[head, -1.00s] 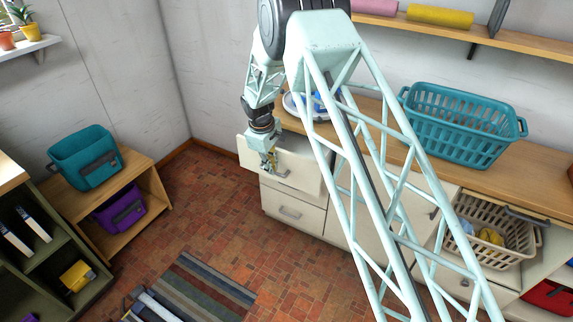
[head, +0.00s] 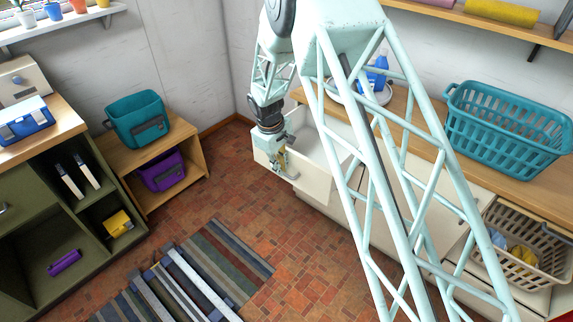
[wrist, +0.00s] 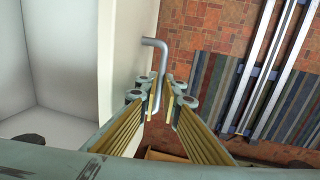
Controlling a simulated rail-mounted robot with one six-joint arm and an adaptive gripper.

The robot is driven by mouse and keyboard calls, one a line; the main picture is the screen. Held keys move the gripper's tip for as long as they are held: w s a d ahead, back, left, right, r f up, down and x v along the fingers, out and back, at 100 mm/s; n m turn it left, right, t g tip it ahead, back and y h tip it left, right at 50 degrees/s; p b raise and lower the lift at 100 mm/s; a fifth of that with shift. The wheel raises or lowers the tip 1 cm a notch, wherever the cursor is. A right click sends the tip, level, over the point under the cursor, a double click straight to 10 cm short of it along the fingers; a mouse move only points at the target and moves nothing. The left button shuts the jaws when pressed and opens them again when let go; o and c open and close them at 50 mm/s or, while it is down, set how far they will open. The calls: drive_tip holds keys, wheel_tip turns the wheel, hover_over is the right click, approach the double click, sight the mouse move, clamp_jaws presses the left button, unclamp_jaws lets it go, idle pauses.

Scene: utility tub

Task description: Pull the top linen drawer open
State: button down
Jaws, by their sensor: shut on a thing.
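The top linen drawer (head: 310,178) stands pulled out from the white cabinet, with its inside visible from above. In the wrist view the drawer's white front (wrist: 130,45) runs beside the fingers, and its inner space shows at left. The grey bar handle (wrist: 153,42) passes between the fingertips. My gripper (head: 284,167) is shut on this handle at the drawer's front; its fingers also show in the wrist view (wrist: 163,95). My arm's lattice link hides part of the cabinet in the head view.
A teal basket (head: 506,130) stands on the wooden counter at right. A beige basket (head: 520,246) sits below it. A low wooden shelf with a teal bin (head: 138,118) stands at left. A striped rug (head: 225,268) and open brick floor lie in front of the drawer.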

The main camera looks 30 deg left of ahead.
drive_tip(key=shift+s, duration=0.15)
drive_tip(key=c, duration=3.1)
unclamp_jaws()
drive_tip(key=shift+o, duration=0.2)
drive_tip(key=shift+r, duration=0.1)
wheel_tip(320, 180, up, 12)
drive_tip(key=s, duration=0.2)
drive_tip(key=shift+a+f, duration=0.25)
drive_tip(key=shift+a, duration=0.05)
drive_tip(key=shift+s, duration=0.1)
drive_tip(key=shift+r, duration=0.1)
